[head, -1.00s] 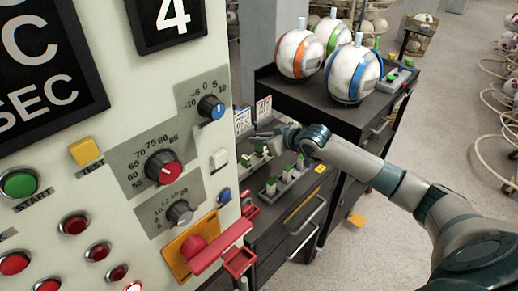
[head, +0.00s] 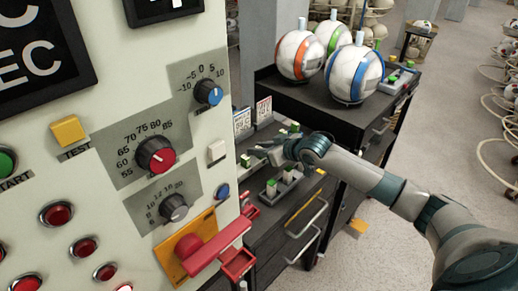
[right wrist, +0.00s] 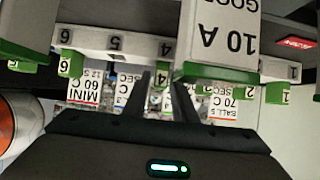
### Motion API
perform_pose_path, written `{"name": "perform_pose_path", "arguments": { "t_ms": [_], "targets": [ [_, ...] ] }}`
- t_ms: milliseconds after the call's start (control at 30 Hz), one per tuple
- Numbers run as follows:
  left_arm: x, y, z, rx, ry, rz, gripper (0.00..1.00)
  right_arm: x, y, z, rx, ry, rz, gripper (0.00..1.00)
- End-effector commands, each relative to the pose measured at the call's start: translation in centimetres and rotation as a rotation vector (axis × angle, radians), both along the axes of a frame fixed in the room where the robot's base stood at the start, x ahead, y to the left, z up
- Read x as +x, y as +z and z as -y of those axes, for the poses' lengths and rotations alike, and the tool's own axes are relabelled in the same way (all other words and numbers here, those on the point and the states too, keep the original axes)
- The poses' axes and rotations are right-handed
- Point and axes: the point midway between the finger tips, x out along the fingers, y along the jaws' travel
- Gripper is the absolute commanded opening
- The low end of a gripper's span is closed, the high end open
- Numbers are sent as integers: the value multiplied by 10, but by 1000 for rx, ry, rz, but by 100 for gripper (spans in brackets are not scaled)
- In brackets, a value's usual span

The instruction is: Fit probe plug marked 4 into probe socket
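My right gripper (head: 262,152) is over the lower shelf of the dark cart, among small white plugs with green ends. In the right wrist view, its two dark fingers (right wrist: 164,92) stand apart and point at a white rack (right wrist: 95,40) with numbered slots. A green plug end marked 4 (right wrist: 166,50) shows just ahead of the fingers. The fingers look open, and I see no plug clamped between them. Other green plugs (head: 288,174) stand in a holder nearer to me. I cannot make out the probe socket. My left gripper is not in view.
A control panel (head: 110,110) with knobs, buttons and a red lever (head: 218,245) fills the left. Several balls (head: 354,73) sit on the cart top behind my right arm. A large white block marked 10 A (right wrist: 225,35) partly blocks the wrist view.

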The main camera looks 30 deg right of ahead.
Motion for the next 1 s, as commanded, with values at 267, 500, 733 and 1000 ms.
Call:
{"name": "perform_pose_path", "arguments": {
  "t_ms": [267,500,733,1000],
  "targets": [
    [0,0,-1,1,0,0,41,0,1,0,0,0,1,32],
    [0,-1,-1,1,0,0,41,-3,4,1,0,0,1,32],
    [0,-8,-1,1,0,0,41,-25,15,9,-3,1,0,32],
    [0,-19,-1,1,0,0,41,-64,38,24,-4,0,0,32]
  ]
}}
